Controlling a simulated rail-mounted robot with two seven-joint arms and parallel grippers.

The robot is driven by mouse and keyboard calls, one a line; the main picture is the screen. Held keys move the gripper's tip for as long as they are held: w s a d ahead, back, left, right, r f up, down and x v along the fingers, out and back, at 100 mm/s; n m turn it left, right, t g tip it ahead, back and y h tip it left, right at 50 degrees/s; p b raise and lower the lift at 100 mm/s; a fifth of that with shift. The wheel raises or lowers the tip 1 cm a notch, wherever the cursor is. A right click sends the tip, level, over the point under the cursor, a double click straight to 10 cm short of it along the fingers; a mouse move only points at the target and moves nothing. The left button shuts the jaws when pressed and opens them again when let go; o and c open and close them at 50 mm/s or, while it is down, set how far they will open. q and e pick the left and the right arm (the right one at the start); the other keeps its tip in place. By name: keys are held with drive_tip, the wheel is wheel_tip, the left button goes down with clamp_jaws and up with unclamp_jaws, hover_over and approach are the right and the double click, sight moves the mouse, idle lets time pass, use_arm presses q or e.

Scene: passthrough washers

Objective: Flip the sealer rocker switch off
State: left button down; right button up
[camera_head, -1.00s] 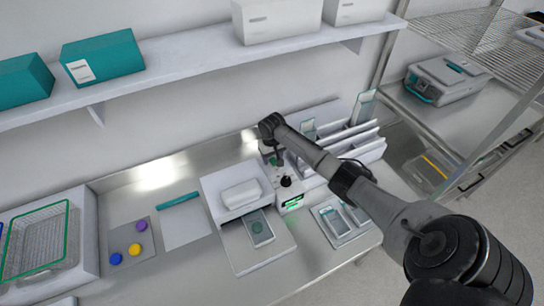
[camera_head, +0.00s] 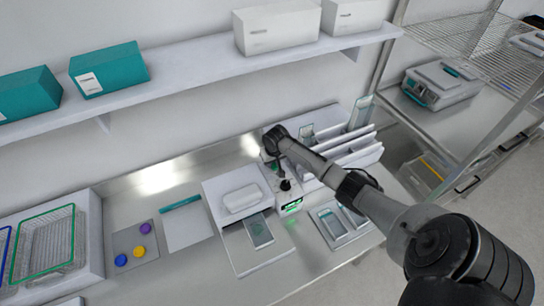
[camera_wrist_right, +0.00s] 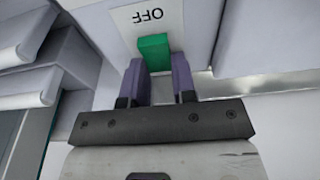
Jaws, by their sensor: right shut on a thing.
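The sealer (camera_head: 236,196) is a white machine on the steel bench, with a grey control box carrying a black knob (camera_head: 285,185) and a lit green display (camera_head: 292,206). In the right wrist view its green rocker switch (camera_wrist_right: 153,46) sits below an upside-down OFF label (camera_wrist_right: 148,15). My right gripper (camera_wrist_right: 158,62) has its purple fingertips at the two sides of the rocker and is shut on it. In the head view this gripper (camera_head: 274,168) points down behind the knob, small and partly hidden. My left gripper is not in view.
A pouch (camera_head: 258,231) lies on the sealer's front plate. A white slotted rack (camera_head: 350,150) and a tray of pouches (camera_head: 340,224) stand close on the right. Coloured discs (camera_head: 121,260) and a green wire basket (camera_head: 44,246) are left. A shelf (camera_head: 190,78) runs above.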

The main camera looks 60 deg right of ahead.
drive_tip(key=shift+s+a+r+t+h+p, duration=0.1)
drive_tip(key=shift+s+r+t+h+p, duration=0.15)
drive_tip(key=shift+t+h+p, duration=0.4)
use_arm(q)
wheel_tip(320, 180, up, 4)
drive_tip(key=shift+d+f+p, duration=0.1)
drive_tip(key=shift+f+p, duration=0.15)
drive_tip(key=shift+p, duration=0.15)
use_arm(e)
drive_tip(key=shift+f+t, duration=0.1)
drive_tip(key=shift+t, duration=0.35)
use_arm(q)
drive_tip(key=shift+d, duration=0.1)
use_arm(e)
drive_tip(key=o, duration=0.9)
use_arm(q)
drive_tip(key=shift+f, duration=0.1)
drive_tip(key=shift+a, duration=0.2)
use_arm(e)
drive_tip(key=shift+a+r, duration=0.1)
drive_tip(key=shift+r, duration=0.2)
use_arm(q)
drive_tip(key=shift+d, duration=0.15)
use_arm(e)
drive_tip(key=v, duration=1.3)
drive_tip(key=shift+s+a, duration=0.15)
